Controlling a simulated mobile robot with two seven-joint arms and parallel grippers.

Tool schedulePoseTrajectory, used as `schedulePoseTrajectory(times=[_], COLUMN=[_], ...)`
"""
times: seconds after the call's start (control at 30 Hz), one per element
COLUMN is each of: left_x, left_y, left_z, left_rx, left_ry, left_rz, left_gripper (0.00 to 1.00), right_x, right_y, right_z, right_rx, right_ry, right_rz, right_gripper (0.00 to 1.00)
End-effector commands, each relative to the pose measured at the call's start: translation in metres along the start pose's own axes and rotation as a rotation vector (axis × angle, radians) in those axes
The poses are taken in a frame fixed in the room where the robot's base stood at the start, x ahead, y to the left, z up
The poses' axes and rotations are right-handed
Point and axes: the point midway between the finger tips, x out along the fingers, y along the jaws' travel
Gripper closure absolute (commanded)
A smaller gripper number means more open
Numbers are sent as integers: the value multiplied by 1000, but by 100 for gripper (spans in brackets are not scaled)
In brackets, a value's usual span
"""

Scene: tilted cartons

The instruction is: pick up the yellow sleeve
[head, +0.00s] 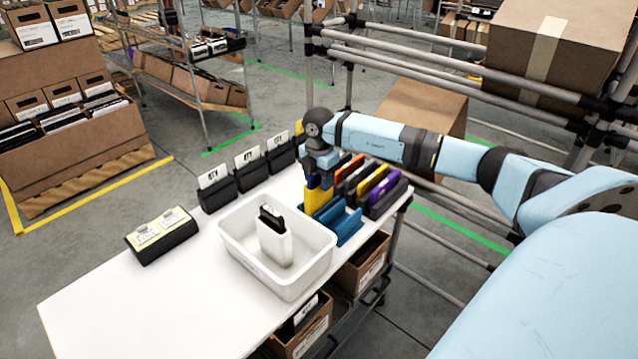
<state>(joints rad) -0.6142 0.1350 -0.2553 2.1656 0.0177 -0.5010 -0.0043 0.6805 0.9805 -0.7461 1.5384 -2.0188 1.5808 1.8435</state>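A yellow sleeve (317,198) stands upright at the left end of the blue rack (347,229), behind the white bin. My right gripper (321,182) points down at the top of this sleeve, with its fingers overlapping the sleeve's upper edge. Whether the fingers are closed on it or only around it is too small to tell. Another yellow sleeve (373,181) stands further right, between a dark sleeve and a purple sleeve (388,195). My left gripper is out of view.
The white bin (253,259) holds a white and black item (274,239). Several black holders with white cards (217,190) line the table's back edge. A black and yellow box (162,236) lies to the left. The white table's front left (120,300) is clear.

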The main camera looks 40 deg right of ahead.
Motion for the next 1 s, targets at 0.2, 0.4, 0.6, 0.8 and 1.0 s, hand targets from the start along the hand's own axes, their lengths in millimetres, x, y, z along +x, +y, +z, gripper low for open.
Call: schedulePoseTrajectory(times=[0.2,0.4,0.6,0.8,1.0], left_x=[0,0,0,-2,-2], left_y=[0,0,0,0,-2], left_z=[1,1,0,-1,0], left_rx=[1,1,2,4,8], left_ry=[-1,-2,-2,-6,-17], left_rz=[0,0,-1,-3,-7], left_gripper=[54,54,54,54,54], right_x=[-1,-1,-11,-40,-86], right_y=[0,0,1,1,1], right_z=[0,0,0,0,0], right_rx=[0,0,0,1,0], right_ry=[0,0,0,0,0], right_rz=[1,1,4,5,6], right_gripper=[98,98,98,98,98])
